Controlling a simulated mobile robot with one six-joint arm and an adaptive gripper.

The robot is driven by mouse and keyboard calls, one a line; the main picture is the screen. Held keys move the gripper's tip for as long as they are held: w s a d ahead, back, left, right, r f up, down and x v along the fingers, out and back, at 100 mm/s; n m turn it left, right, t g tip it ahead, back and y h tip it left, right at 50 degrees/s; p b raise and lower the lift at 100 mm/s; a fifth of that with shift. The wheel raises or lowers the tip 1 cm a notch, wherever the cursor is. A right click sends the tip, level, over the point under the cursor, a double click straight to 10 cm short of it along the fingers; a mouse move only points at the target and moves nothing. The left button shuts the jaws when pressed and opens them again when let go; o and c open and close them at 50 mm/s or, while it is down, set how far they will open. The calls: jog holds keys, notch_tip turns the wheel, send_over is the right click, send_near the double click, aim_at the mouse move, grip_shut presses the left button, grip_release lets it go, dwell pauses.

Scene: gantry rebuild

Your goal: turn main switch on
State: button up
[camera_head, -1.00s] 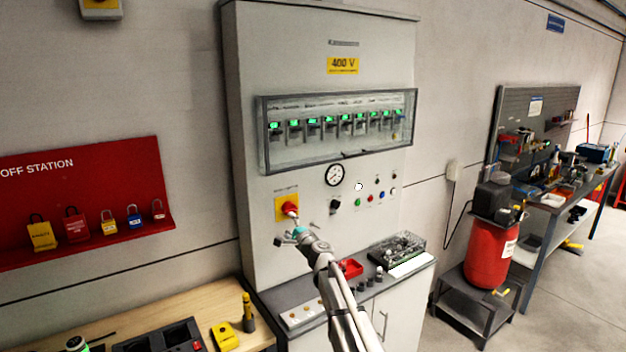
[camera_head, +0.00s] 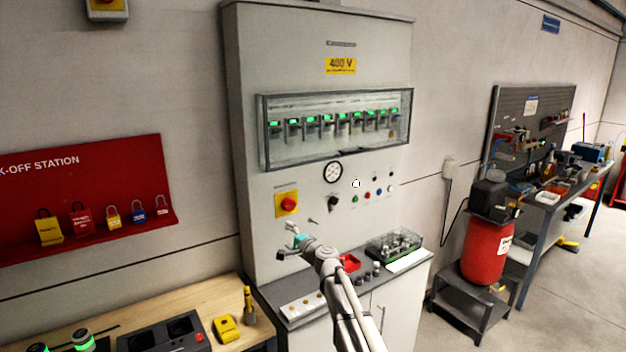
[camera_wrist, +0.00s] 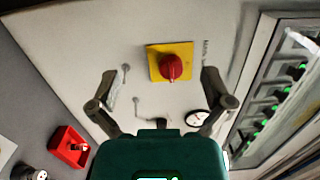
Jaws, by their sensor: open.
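The main switch (camera_head: 287,204) is a red rotary knob on a yellow plate, low on the left of the grey cabinet's front. In the wrist view the red knob (camera_wrist: 172,67) sits above and between my fingers, with its yellow plate fully in sight. My gripper (camera_head: 290,240) is just below the switch in the head view, apart from it. In the wrist view my gripper (camera_wrist: 160,88) is open and empty, its two fingers spread wide. The exact gap to the knob cannot be told.
The cabinet has a glazed breaker window (camera_head: 335,128) with green lights, a round gauge (camera_head: 332,172) and small buttons right of the switch. A ledge below holds a red tray (camera_head: 349,263). A red lockout board (camera_head: 85,200) hangs at left, above a wooden bench (camera_head: 205,296).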

jog(key=s+d+f+n+g, duration=0.4)
jog(key=s+f+n+g, duration=0.25)
jog(key=s, duration=0.55)
jog(key=s+d+f+n+g+h, duration=0.2)
jog(key=s+d+f+h, duration=0.3)
jog(key=s+d, duration=0.5)
jog(key=s+d+f+n+g+h, duration=0.2)
jog(key=s+d+f+g+h, duration=0.3)
jog(key=s+d, duration=0.6)
jog(key=s+f+h, duration=0.1)
jog(key=s+f, duration=0.1)
jog(key=s, duration=0.3)
jog(key=shift+d+f+h, duration=0.15)
jog(key=shift+f+h, duration=0.15)
jog(key=shift+w+g, duration=0.1)
jog(key=shift+g, duration=0.15)
